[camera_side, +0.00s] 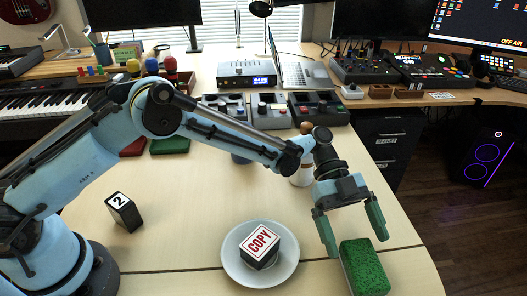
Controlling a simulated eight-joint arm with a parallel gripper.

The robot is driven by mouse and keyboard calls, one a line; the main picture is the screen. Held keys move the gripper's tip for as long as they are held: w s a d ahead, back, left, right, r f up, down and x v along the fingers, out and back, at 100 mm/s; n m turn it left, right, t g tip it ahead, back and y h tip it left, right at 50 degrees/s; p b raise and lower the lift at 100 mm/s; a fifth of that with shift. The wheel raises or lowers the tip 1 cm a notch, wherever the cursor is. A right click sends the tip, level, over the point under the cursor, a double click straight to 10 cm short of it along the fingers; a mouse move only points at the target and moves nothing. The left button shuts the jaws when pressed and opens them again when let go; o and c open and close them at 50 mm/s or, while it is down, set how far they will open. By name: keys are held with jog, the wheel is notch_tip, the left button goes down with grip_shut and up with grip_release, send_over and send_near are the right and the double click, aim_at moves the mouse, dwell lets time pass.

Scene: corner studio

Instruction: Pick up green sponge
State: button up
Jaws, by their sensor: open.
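The green sponge (366,266) lies on the light wooden desk at the lower right, near the desk's right edge. Its top is bright green and a pale strip shows along its left side. My gripper (354,247) is open and empty, pointing down over the sponge's far end. Its two green-tipped fingers are spread, one to the left of the sponge's far end and one to the right. I cannot tell whether either finger touches the sponge.
A black block marked 2 (123,211) stands further left. A white bottle (302,176) stands behind my gripper. The desk between plate and block 2 is clear.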

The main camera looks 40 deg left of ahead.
aim_at(365, 260)
jog(key=shift+x, duration=1.5)
jog(key=shift+c, duration=0.2)
jog(key=c, duration=1.1)
